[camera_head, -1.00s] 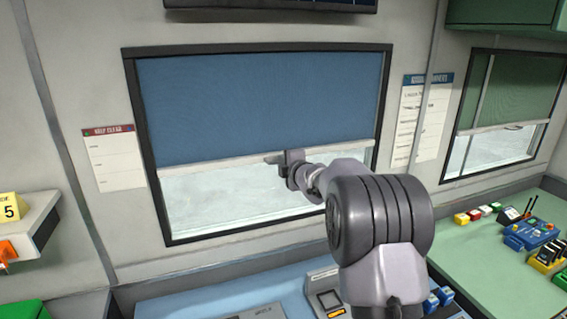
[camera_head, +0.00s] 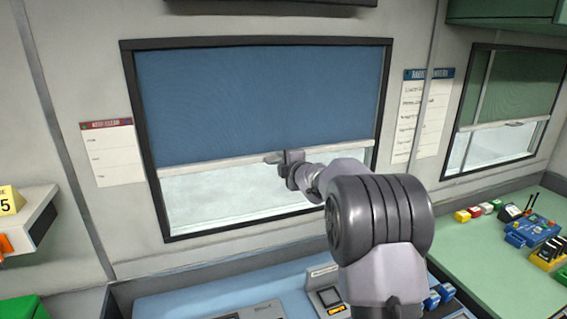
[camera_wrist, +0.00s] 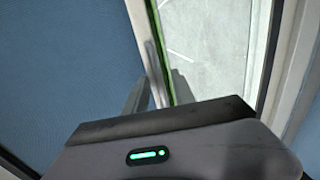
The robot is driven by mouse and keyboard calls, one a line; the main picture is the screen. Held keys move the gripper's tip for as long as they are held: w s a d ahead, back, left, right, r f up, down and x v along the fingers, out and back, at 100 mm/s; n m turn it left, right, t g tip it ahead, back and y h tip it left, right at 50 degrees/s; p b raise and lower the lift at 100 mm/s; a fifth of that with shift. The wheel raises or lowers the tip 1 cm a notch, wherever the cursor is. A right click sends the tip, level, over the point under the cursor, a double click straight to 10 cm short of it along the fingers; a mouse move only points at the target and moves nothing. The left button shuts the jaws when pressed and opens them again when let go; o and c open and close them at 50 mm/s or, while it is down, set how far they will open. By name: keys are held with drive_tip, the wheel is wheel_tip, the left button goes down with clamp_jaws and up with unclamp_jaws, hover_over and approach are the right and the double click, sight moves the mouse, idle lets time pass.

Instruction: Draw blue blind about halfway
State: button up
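The blue blind (camera_head: 255,100) covers the upper part of the middle window, and pale ground shows below it. Its light bottom bar (camera_head: 215,166) runs across the window at a little over half its height. A small grey pull handle (camera_head: 271,159) sits at the middle of the bar. My gripper (camera_head: 290,157) is at this handle. In the wrist view the blind (camera_wrist: 65,70) fills the left side, and the handle (camera_wrist: 155,68) runs down between the two fingers of my gripper (camera_wrist: 160,92). The fingers look closed on it, though contact is partly hidden.
A green blind (camera_head: 525,88) hangs in the right window. Below are a blue console (camera_head: 190,300) and a green desk (camera_head: 490,270) with several devices. A shelf (camera_head: 35,215) juts out at the left. Posters hang on both sides of the middle window.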

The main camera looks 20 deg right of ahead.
drive_tip(key=v, duration=1.7)
drive_tip(key=shift+s, duration=0.25)
drive_tip(key=shift+r, duration=0.1)
drive_tip(key=s+a+f+m+g+b, duration=0.2)
drive_tip(key=s+a+f+m, duration=0.3)
drive_tip(key=s, duration=0.6)
drive_tip(key=s+a+f+m+g+y+b, duration=0.1)
drive_tip(key=s+a+f+m+g+b, duration=0.2)
drive_tip(key=s+a+f+m, duration=0.3)
drive_tip(key=s+a+f+m+g+y+b, duration=0.1)
drive_tip(key=s+a+f+m+g+b, duration=0.2)
drive_tip(key=s+a+f+m, duration=0.3)
drive_tip(key=s+a+m+g, duration=0.1)
drive_tip(key=s+m, duration=0.4)
drive_tip(key=s, duration=0.6)
drive_tip(key=shift+s+a+g, duration=0.25)
drive_tip(key=shift+s+g, duration=0.1)
drive_tip(key=shift+g, duration=0.05)
